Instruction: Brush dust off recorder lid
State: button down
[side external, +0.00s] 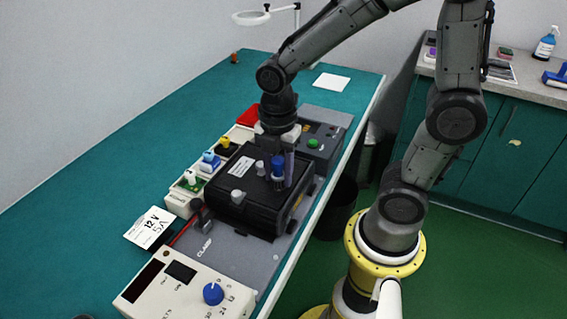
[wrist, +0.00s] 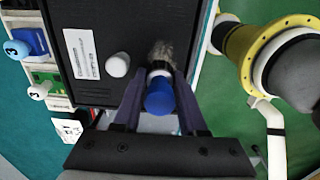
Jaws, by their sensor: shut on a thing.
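The recorder is a black box with a flat lid (side external: 232,172) and a white label, in the middle of the bench in the side view. Its lid (wrist: 110,25) fills the upper middle of the wrist view. A pale round knob (wrist: 118,64) stands on it, left of the brush. My gripper (wrist: 160,92) is shut on a brush with a blue handle end (wrist: 160,98) and grey-brown bristles (wrist: 162,55). In the side view my gripper (side external: 284,168) is over the lid's right part. I cannot tell whether the bristles touch the lid, and no dust is clearly visible.
Left of the recorder is a row of modules with coloured knobs (side external: 209,160). A control panel with a blue dial (side external: 213,293) is in front, beside a "12 V 5A" card (side external: 149,228). A grey unit with a green button (side external: 313,143) is behind. The bench's far left is clear.

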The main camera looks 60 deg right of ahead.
jog(key=shift+a, duration=1.2)
jog(key=shift+d, duration=3.7)
jog(key=shift+d+r, duration=0.15)
jog(key=shift+r, duration=0.05)
notch_tip(320, 180, up, 8)
jog(key=shift+f, duration=0.2)
